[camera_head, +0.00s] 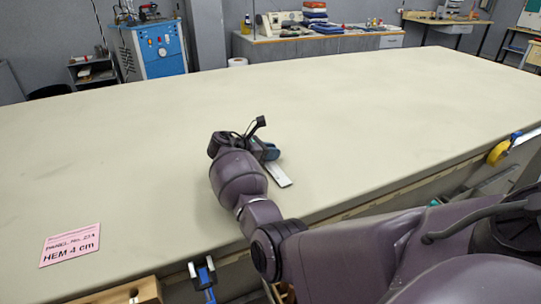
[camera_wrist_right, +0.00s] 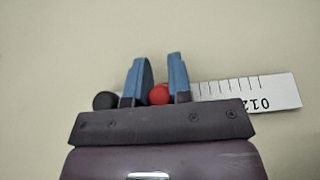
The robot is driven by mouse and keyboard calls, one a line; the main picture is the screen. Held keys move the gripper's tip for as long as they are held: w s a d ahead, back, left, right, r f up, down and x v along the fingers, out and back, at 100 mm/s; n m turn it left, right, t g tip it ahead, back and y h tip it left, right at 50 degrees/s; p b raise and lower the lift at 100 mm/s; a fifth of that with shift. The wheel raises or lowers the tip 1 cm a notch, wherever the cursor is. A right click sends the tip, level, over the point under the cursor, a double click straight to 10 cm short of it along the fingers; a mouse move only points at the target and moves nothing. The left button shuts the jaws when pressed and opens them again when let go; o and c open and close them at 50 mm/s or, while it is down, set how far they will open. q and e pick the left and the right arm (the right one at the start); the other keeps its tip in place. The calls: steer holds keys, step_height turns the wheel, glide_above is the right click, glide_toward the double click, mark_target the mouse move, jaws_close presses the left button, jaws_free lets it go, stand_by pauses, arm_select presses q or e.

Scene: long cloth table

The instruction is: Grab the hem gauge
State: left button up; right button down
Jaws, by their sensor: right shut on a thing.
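The hem gauge is a white ruler with black marks and the digits 0, 1, 2. In the head view its silvery end (camera_head: 278,175) sticks out beside my right gripper (camera_head: 270,151) over the cloth table. In the right wrist view the marked end of the hem gauge (camera_wrist_right: 265,92) reaches out to the right. There the blue fingers of my right gripper (camera_wrist_right: 159,75) stand on both sides of a red knob and are shut on the gauge. A dark round knob shows left of the fingers. The gripper body hides part of the gauge. My left gripper is not in view.
The table (camera_head: 380,110) is broad and mostly bare. A pink card (camera_head: 70,244) reading "HEM 4 cm" lies at the front left. A blue clamp (camera_head: 203,275) is at the front edge, and a yellow tape roll (camera_head: 498,153) is at the right edge.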

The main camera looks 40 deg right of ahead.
step_height(320, 180, up, 20)
steer(key=p, duration=0.4)
steer(key=shift+f+p, duration=0.15)
steer(key=shift+p, duration=0.15)
